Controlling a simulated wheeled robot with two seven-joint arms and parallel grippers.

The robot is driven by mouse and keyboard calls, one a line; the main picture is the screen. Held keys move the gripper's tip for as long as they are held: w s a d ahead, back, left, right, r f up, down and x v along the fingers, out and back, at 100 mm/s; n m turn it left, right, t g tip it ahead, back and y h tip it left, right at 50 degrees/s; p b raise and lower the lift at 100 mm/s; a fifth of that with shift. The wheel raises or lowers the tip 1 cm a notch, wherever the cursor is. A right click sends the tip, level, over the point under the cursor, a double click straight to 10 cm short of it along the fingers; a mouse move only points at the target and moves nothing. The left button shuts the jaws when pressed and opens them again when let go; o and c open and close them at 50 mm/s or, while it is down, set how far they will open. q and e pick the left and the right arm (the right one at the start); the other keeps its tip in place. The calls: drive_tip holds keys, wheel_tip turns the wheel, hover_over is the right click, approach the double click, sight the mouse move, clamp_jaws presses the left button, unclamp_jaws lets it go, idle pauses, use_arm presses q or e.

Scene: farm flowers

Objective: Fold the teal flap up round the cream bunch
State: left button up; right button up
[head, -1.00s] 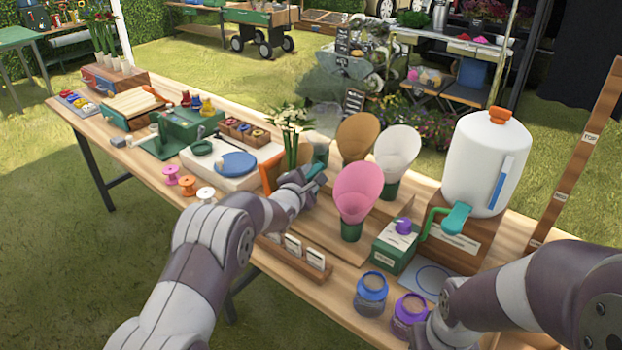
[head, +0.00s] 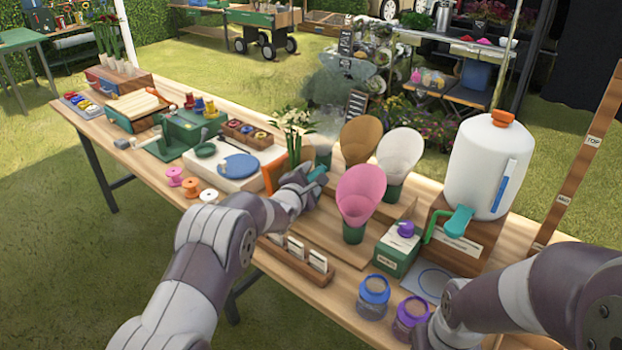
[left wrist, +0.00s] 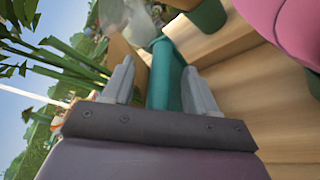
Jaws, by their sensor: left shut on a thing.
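The cream bunch (head: 294,128), pale flowers on green stems, stands upright near the middle of the table. Its green stems and leaves show at the left of the left wrist view (left wrist: 55,62). My left gripper (head: 306,180) is just right of and in front of the stems. In the left wrist view its fingers (left wrist: 160,88) are shut on the teal flap (left wrist: 166,72), which runs up between them. A bit of teal (head: 318,172) shows at the fingertips in the head view. The flap's lower end is hidden. My right gripper is out of frame; only its arm shows.
A pink cone (head: 360,192), a white cone (head: 401,150) and a tan cone (head: 360,137) stand close right of the gripper. A card rack (head: 300,262) lies in front. A white dispenser (head: 488,165) and two jars (head: 373,297) are at the right.

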use_arm(q)
drive_tip(key=shift+a+f, duration=0.2)
drive_tip(key=shift+a, duration=0.15)
drive_tip(key=shift+s+a, duration=0.1)
drive_tip(key=shift+s, duration=0.15)
drive_tip(key=v, duration=1.2)
drive_tip(key=shift+d+r, duration=0.3)
drive_tip(key=shift+s, duration=0.1)
